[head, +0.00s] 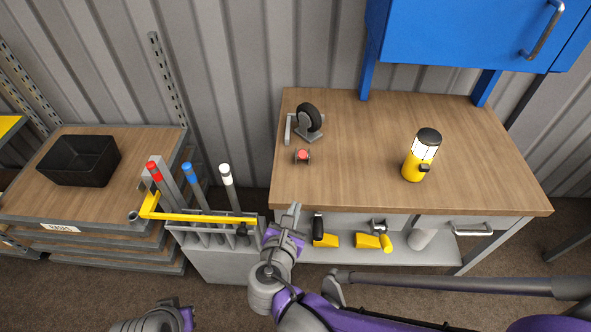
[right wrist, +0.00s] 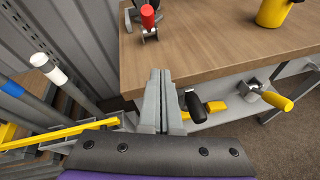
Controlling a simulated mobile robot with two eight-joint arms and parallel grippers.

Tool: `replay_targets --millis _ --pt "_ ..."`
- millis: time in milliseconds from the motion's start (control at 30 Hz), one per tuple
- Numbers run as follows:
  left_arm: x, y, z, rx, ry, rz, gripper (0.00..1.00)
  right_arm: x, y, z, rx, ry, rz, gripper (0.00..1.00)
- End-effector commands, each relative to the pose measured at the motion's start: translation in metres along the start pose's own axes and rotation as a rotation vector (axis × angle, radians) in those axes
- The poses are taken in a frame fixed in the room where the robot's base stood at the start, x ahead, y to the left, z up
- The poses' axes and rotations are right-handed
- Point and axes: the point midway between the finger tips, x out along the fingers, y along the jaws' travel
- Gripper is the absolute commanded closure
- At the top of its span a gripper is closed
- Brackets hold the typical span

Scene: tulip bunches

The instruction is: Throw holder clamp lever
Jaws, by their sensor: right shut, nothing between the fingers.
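A small grey clamp with a red-tipped lever (head: 302,156) stands near the left front of the wooden bench, just in front of a grey holder with a black wheel (head: 308,118). In the right wrist view the red tip (right wrist: 148,16) stands upright over its grey base. My right gripper (head: 294,212) is at the bench's front left edge, in front of the clamp and apart from it. Its fingers (right wrist: 160,100) are together with nothing between them. Part of my left arm shows at the bottom left of the head view, but its fingers do not.
A rack (head: 215,250) with a yellow bar (head: 200,216) and red-, blue- and white-topped poles stands left of my right gripper. A yellow lantern (head: 421,158) stands on the bench's right. Yellow-handled tools lie on the shelf below. The bench middle is clear. A blue cabinet (head: 465,35) hangs above.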

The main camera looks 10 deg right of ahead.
Motion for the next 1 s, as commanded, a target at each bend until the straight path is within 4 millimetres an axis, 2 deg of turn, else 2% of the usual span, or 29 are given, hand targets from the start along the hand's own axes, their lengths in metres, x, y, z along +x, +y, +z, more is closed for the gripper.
replay_targets --millis 33,100,267,700,800,1000 --pt "0.0 0.0 0.0 0.0 0.0 0.0 1.0 -0.003 0.01 0.001 -0.062 -0.029 0.022 1.0" --pt "0.0 0.0 0.0 0.0 0.0 0.0 1.0 -0.004 0.016 0.002 -0.115 -0.055 0.035 1.0" --pt "0.002 0.0 0.001 0.0 -0.001 0.0 1.0 0.008 0.018 0.004 -0.137 -0.067 0.036 1.0" --pt "0.009 0.0 0.005 0.0 -0.003 0.0 1.0 0.098 0.02 0.01 -0.133 -0.065 0.033 1.0" --pt "0.005 0.0 0.003 0.0 -0.002 0.0 1.0 0.107 0.023 0.024 -0.133 -0.065 0.035 1.0" --pt "0.003 0.0 0.002 0.0 -0.001 0.0 1.0 0.119 0.025 0.037 -0.133 -0.064 0.037 1.0"
